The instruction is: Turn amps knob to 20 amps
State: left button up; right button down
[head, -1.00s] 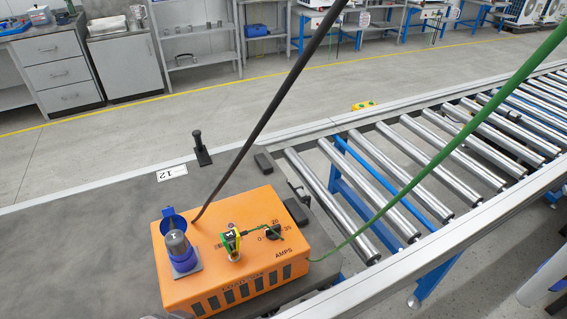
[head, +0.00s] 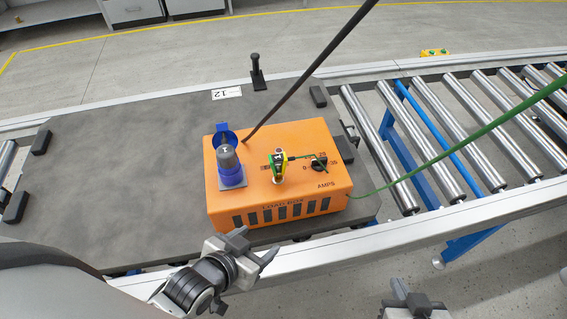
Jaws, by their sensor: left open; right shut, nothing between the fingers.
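The orange load box (head: 255,190) sits on the grey station top. The small black amps knob (head: 318,163) is on its top face, near the right end, above the AMPS label. Marks including 0 and 20 surround the knob; its exact setting is too small to read. My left gripper (head: 254,246) is open and empty just in front of the box, over the front rail, apart from the knob. My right gripper (head: 408,297) is at the bottom edge, shut and empty, partly cut off by the frame.
A blue and grey plug (head: 229,165) stands on the box's left. A yellow-green connector (head: 278,162) sits left of the knob. A black cable (head: 310,73) and a green cable (head: 440,155) rise from the box. A roller conveyor (head: 440,130) lies to the right.

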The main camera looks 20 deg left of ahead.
aim_at(317, 167)
jog(key=z, duration=0.05)
jog(key=k, duration=1.1)
jog(key=u, duration=1.05)
jog(key=i, duration=0.75)
jog(key=z, duration=0.1)
